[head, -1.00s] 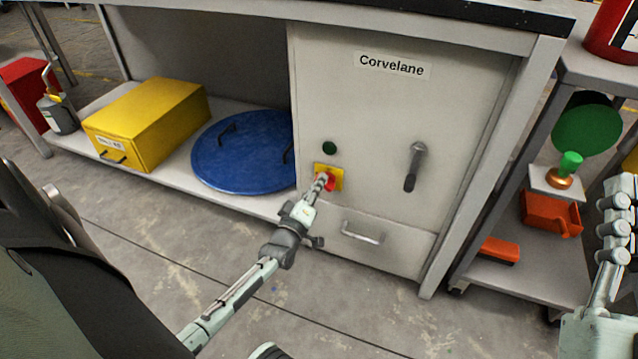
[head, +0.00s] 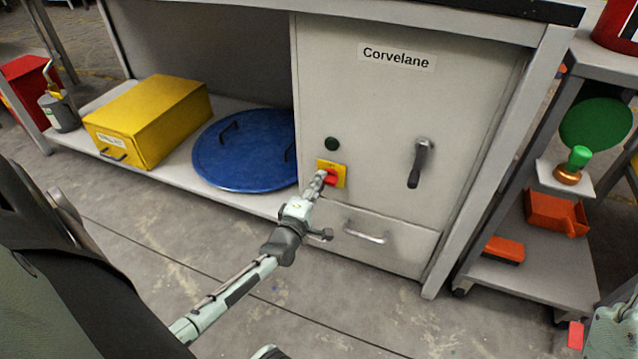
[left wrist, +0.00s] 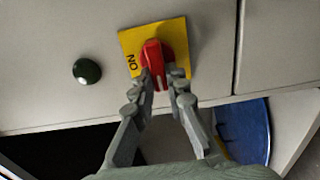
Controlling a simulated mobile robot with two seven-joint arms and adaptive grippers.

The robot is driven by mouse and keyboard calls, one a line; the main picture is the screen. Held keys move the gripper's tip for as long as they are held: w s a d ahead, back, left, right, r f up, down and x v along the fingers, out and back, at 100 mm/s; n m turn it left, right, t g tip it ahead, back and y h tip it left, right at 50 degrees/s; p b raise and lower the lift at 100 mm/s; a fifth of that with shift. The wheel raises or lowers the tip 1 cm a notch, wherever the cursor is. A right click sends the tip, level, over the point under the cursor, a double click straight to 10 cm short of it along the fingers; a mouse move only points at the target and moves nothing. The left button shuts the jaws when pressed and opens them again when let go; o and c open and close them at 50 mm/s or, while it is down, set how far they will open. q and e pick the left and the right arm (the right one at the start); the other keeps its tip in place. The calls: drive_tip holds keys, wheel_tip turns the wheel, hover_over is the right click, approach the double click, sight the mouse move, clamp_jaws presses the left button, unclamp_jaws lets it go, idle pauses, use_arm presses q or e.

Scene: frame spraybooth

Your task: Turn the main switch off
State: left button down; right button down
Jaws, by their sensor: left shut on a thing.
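The main switch is a red knob (head: 331,179) on a yellow plate (head: 339,169), on the front of the grey Corvelane cabinet (head: 385,110). In the left wrist view the red knob (left wrist: 154,62) has a white line pointing down the picture. The word ON is at the left of the yellow plate (left wrist: 133,42). My left gripper (head: 322,178) is shut on the knob, with one finger on each side of it in the left wrist view (left wrist: 162,80). Part of my right gripper (head: 612,332) shows at the lower right edge; its fingers cannot be made out.
A dark green button (head: 332,144) is above the switch. A lever handle (head: 420,163) is to its right and a drawer handle (head: 365,232) below. A blue lid (head: 245,155) and yellow box (head: 150,115) lie on the left shelf. A cart (head: 535,265) stands at right.

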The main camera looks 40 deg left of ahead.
use_arm(q)
drive_tip(key=shift+f, duration=0.1)
idle(0.3)
drive_tip(key=c, duration=1.5)
unclamp_jaws()
drive_tip(key=shift+c, duration=0.2)
drive_tip(key=shift+s, duration=0.15)
drive_tip(key=v, duration=1.2)
